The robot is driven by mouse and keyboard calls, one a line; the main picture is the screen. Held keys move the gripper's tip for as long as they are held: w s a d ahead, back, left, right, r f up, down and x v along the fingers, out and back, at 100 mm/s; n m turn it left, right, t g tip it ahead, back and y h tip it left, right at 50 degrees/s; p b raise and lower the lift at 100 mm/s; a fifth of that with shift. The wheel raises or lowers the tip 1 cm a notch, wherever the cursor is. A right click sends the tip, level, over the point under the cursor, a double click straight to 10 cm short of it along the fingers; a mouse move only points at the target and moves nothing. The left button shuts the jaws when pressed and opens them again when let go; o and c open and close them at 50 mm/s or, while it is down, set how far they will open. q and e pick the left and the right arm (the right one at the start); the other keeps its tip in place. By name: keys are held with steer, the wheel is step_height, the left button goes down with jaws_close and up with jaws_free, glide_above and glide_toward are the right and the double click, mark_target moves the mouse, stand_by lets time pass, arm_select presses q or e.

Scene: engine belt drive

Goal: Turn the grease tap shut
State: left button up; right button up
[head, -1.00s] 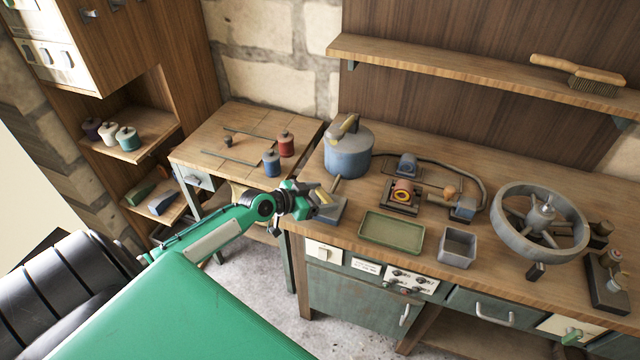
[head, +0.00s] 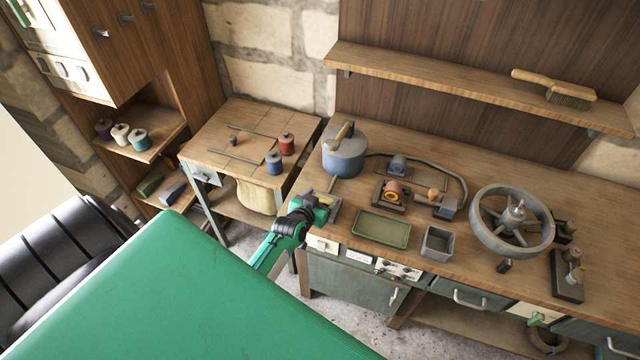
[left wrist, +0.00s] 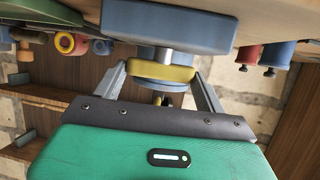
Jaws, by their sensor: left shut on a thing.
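The grease tap's yellow handle (left wrist: 162,74) lies between the fingers of my left gripper (left wrist: 163,78) in the left wrist view. The gripper is shut on it. In the head view my left gripper (head: 322,203) is at the front left corner of the bench, and its head covers much of the tap. A blue-grey tank (head: 344,158) with a lever on top stands just behind it. The exact angle of the handle cannot be told. My right gripper is not in view.
A green tray (head: 381,229) and a square grey bin (head: 437,243) stand right of the gripper on the bench. A spoked wheel (head: 480,240) and small belt-drive parts lie beyond. A low side table (head: 215,152) with spools stands to the left.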

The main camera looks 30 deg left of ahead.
arm_select(q)
steer(key=shift+d+r+n+y+p, duration=0.1)
steer(key=shift+n+y+p, duration=0.4)
steer(key=shift+y, duration=0.1)
steer(key=o, duration=1)
steer(key=shift+c, duration=0.2)
steer(key=shift+s+d, duration=0.1)
steer(key=shift+s, duration=0.45)
steer(key=b+v, duration=0.4)
steer(key=v, duration=0.8)
steer(key=shift+s+r, duration=0.2)
steer(key=shift+r, duration=0.2)
